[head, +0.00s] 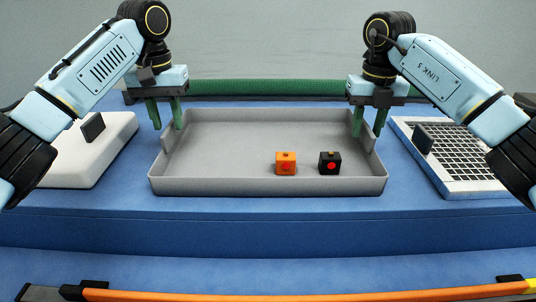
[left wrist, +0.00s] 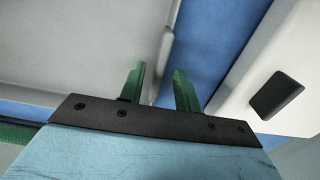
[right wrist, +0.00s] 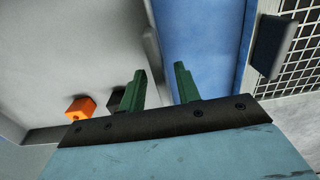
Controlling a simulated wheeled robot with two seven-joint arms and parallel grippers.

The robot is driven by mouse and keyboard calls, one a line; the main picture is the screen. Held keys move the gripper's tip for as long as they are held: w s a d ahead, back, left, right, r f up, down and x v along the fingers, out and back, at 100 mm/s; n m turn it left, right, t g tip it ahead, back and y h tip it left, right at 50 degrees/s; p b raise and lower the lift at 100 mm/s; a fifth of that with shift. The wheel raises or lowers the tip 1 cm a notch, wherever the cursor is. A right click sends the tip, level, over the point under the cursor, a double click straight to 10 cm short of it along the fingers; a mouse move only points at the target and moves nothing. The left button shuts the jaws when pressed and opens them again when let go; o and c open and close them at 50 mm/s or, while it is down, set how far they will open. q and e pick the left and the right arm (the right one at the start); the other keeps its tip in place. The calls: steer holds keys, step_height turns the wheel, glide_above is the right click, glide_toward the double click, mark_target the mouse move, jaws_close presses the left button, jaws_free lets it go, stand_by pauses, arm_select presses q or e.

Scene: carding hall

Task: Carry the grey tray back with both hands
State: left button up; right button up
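The grey tray (head: 225,185) lies flat on the blue surface, with a raised grip on each short side. My left gripper (head: 167,127) is open above the tray's left side, one finger to each side of the rim line. The left wrist view shows a clear gap between its fingers, with the tray edge (left wrist: 164,55) beyond. My right gripper (head: 368,134) is open over the right side in the same way; its gap shows in the right wrist view (right wrist: 160,72). Whether any finger touches the tray I cannot tell.
An orange cube (head: 286,163) and a black cube with a red dot (head: 330,163) sit in the tray. A white lidded box (head: 95,150) stands to the left and a grid-topped white crate (head: 465,155) to the right. An orange bar (head: 300,294) crosses the front.

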arm_select(q)
step_height(320, 180, up, 9)
steer(key=shift+r, duration=0.15)
arm_select(e)
step_height(320, 180, up, 12)
stand_by(0.5)
